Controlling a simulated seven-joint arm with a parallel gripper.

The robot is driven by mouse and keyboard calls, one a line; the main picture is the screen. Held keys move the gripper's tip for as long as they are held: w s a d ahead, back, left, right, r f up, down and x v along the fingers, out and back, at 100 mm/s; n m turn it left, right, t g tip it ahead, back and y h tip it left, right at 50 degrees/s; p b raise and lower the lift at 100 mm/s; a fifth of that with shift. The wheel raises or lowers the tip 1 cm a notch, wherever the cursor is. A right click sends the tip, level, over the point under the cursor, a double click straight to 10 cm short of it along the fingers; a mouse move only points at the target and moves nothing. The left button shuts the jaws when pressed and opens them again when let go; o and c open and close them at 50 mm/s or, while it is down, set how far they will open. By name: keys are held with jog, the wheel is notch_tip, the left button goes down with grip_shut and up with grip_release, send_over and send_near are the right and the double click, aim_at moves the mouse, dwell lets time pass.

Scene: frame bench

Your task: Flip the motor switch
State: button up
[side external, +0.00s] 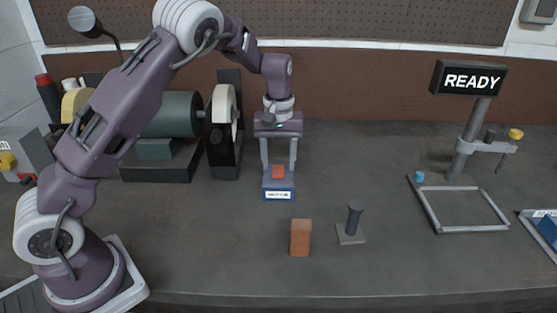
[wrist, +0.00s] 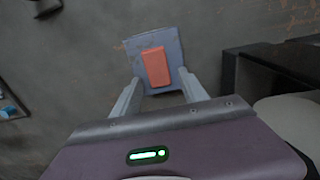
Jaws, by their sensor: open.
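The motor switch (side external: 278,172) is a red rocker on a blue-grey box (side external: 278,194) with a white label on its front. It stands on the bench, right of the grinding machine. My gripper (side external: 278,162) points down with its two fingers spread on either side of the red rocker, near its height. In the wrist view the rocker (wrist: 155,67) and its box (wrist: 172,50) lie just beyond the open fingertips (wrist: 160,90). The jaws hold nothing. I cannot tell whether the fingertips touch the box.
The motor and belt machine (side external: 172,115) stands close on the left. An orange-brown block (side external: 300,238) and a dark peg on a plate (side external: 352,224) stand in front. A grey frame (side external: 470,230) lies right, beneath a post with a READY sign (side external: 469,80). Bench between is clear.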

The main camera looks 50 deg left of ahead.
grip_shut()
jog(key=shift+s+d+r+t+y, duration=0.1)
jog(key=shift+s+d+t+y, duration=0.15)
jog(key=shift+t+y, duration=0.25)
jog(key=shift+s+d+r+t+y, duration=0.1)
jog(key=shift+s+d+t+y, duration=0.05)
jog(key=shift+t+y, duration=0.85)
grip_release()
